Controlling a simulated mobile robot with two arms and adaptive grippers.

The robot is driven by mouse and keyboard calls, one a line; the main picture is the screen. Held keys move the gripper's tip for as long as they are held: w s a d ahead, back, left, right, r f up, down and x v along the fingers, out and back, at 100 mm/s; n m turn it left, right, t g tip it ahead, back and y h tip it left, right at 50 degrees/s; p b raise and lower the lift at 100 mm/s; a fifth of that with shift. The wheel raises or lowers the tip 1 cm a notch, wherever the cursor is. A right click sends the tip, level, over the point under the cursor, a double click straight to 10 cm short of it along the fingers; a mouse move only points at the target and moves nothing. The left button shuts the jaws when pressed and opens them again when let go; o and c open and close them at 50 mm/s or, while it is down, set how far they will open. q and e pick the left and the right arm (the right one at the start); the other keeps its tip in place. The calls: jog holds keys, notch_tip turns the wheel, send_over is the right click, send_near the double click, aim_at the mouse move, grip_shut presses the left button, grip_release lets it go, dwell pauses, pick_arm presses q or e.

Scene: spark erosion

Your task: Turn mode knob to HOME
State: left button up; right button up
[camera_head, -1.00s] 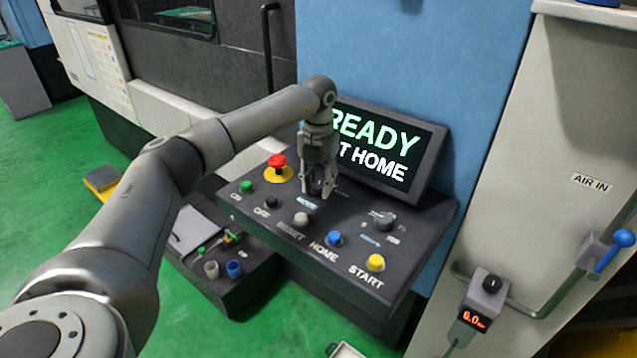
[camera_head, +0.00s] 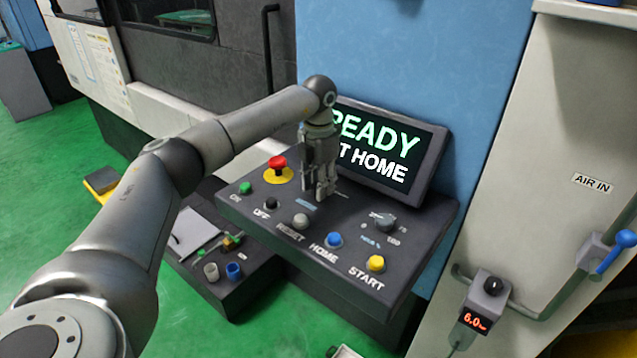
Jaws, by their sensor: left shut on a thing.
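My left gripper (camera_head: 325,190) points down at the back middle of the dark control panel (camera_head: 430,225), above the small blue label (camera_head: 307,203). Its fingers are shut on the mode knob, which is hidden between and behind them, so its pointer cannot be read. The display (camera_head: 385,150) behind the panel shows "READY" and "AT HOME", with the left letters partly covered by my wrist. My right gripper is not in view.
Green, black, grey, blue (camera_head: 333,240) and yellow (camera_head: 376,263) buttons line the panel's front. A lower tray (camera_head: 245,280) holds small items.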

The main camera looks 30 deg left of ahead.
pick_arm(q)
jog(key=shift+r, duration=0.15)
jog(key=o, duration=1.1)
jog(key=shift+c, duration=0.2)
notch_tip(320, 180, up, 12)
